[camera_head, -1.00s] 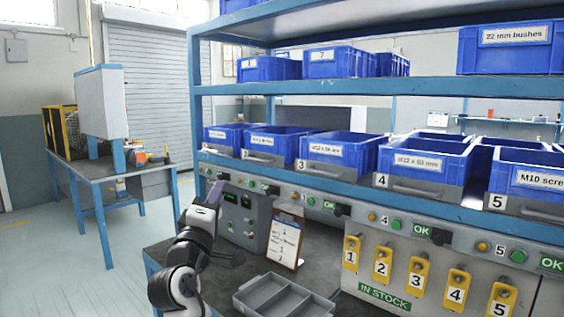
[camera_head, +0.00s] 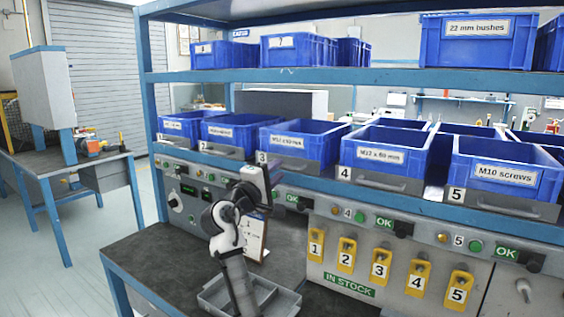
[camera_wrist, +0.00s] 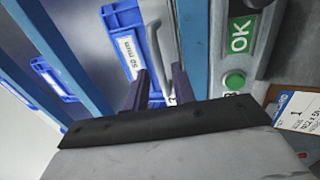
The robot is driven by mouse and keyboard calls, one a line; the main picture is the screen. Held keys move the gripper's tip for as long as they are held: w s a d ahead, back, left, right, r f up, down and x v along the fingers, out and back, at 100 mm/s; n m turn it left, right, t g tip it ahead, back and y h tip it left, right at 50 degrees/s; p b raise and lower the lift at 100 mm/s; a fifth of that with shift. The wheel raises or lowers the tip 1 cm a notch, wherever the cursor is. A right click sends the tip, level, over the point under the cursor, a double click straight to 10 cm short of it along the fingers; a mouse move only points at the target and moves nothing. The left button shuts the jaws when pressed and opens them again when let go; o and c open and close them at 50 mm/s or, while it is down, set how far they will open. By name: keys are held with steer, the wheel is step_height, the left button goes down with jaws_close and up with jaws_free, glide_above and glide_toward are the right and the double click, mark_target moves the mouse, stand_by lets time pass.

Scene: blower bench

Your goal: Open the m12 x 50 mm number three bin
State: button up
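The number three bin (camera_head: 318,128) is blue with a white label and a grey handled front marked 3, on the middle shelf in the head view. It sits flush in the row with its neighbours. In the wrist view its blue side (camera_wrist: 122,17) and a label ending "50 mm" show, with a grey handle bar (camera_wrist: 158,55) ahead of the fingertips. My gripper (camera_head: 272,172) is just below and in front of this bin's front. In the wrist view its two dark purple fingers (camera_wrist: 158,82) stand apart with nothing between them. The fingers look short of the handle.
Bins two (camera_head: 228,130) and four (camera_head: 386,150) flank it closely. The blue shelf edge (camera_head: 330,184) runs beneath, above a control panel with green OK signs (camera_head: 298,202). A clipboard (camera_head: 254,238) and a grey divided tray (camera_head: 275,300) are on the bench below.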

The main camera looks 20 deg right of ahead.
mark_target(281, 167)
steer(key=shift+p+x, duration=0.3)
steer(key=shift+x, duration=1.4)
jaws_close()
